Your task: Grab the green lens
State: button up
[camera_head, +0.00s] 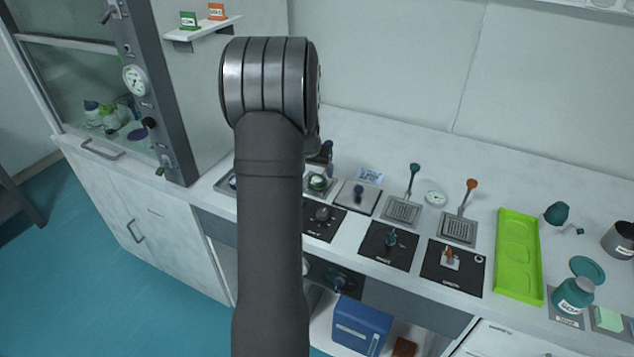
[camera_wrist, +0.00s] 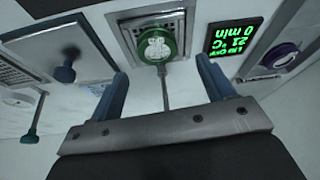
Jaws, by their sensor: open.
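The green lens (camera_wrist: 155,44) is a round, green-rimmed piece with a pale centre, set in a square metal holder with a thin rod towards my gripper. It also shows in the head view, small and partly green (camera_head: 317,183), just right of my arm. My gripper (camera_wrist: 160,82) is open and empty in the wrist view. Its two blue fingers stand apart, one on either side of the rod, with the lens ahead of the gap. The fingers do not touch the lens. In the head view my arm hides much of the area near the gripper.
A purple-rimmed piece (camera_wrist: 282,57) and a lit display (camera_wrist: 234,37) lie to the right in the wrist view. A plate with a dark knob (camera_wrist: 65,74) is to the left. In the head view, a lime tray (camera_head: 518,287) and teal jar (camera_head: 573,296) stand far right.

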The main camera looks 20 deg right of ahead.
aim_at(317, 178)
jog(key=x, duration=0.4)
jog(key=shift+s+f, duration=0.1)
jog(key=shift+f, duration=0.25)
jog(key=c, duration=1.1)
jog(key=shift+r, duration=0.1)
